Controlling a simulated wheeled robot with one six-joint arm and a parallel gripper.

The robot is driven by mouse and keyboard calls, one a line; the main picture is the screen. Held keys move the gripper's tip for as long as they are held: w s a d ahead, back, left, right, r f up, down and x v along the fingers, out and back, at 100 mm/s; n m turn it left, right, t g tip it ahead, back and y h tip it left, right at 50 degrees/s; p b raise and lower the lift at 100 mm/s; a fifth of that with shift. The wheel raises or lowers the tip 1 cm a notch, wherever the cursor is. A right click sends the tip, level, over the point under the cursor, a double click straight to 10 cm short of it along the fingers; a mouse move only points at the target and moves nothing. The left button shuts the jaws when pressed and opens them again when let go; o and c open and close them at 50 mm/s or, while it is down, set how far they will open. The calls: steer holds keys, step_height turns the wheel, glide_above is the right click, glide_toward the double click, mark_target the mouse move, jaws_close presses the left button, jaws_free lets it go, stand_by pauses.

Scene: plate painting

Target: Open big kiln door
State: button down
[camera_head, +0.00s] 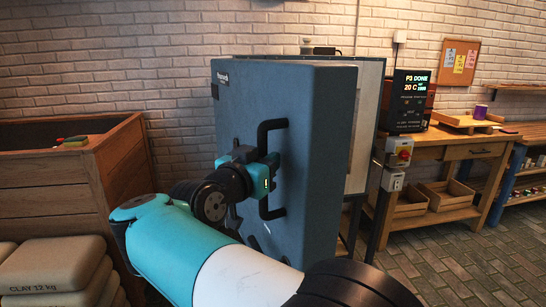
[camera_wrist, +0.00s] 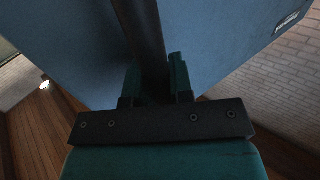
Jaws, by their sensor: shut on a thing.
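The big kiln's blue-grey door (camera_head: 310,120) stands upright in the middle of the head view, and a pale frame (camera_head: 366,130) of the kiln shows behind its right edge. The door appears ajar, though how wide is hard to tell. A black bar handle (camera_head: 271,127) is on the door's face. My gripper (camera_head: 266,172) is shut on the middle of this handle. In the wrist view the dark handle bar (camera_wrist: 142,35) runs between the two fingers of my gripper (camera_wrist: 155,80), with the blue door (camera_wrist: 215,35) behind it. My arm hides the lower left of the door.
A wooden bin (camera_head: 90,185) stands close on the left, with clay bags (camera_head: 58,270) in front. On the right are a wooden bench (camera_head: 455,150), a control display (camera_head: 408,100) and a switch box (camera_head: 399,151). The brick floor (camera_head: 470,265) at the right front is clear.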

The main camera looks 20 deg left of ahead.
steer(key=shift+s, duration=0.25)
steer(key=c, duration=1.3)
jaws_free()
steer(key=shift+d, duration=0.1)
steer(key=shift+o, duration=1.4)
steer(key=shift+s+r, duration=0.1)
steer(key=shift+s, duration=0.1)
steer(key=shift+w, duration=0.15)
step_height(320, 180, up, 20)
steer(key=p, duration=1.2)
steer(key=shift+p, duration=0.4)
